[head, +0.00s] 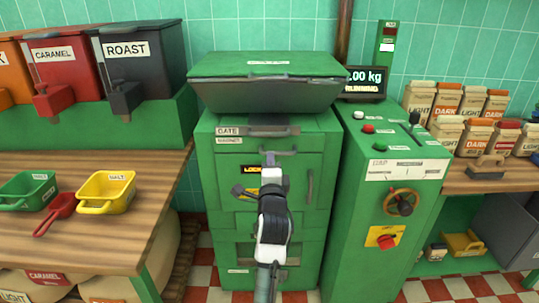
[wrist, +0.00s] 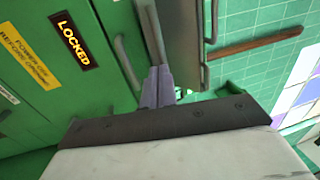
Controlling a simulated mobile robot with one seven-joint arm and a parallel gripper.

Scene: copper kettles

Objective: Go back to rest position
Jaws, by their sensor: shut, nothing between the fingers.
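My gripper (head: 270,162) is raised in front of the green machine (head: 225,190) in the middle of the head view, its fingers pointing up. In the wrist view the two grey fingers (wrist: 158,88) are together with nothing held between them. They appear close to a grey bar handle on the machine front; I cannot tell whether they touch it. My gripper and arm hide part of the machine's front. A lit LOCKED sign (head: 251,169) shows just left of the fingers and also in the wrist view (wrist: 74,40).
Coffee bags (head: 475,135) stand on the right counter.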

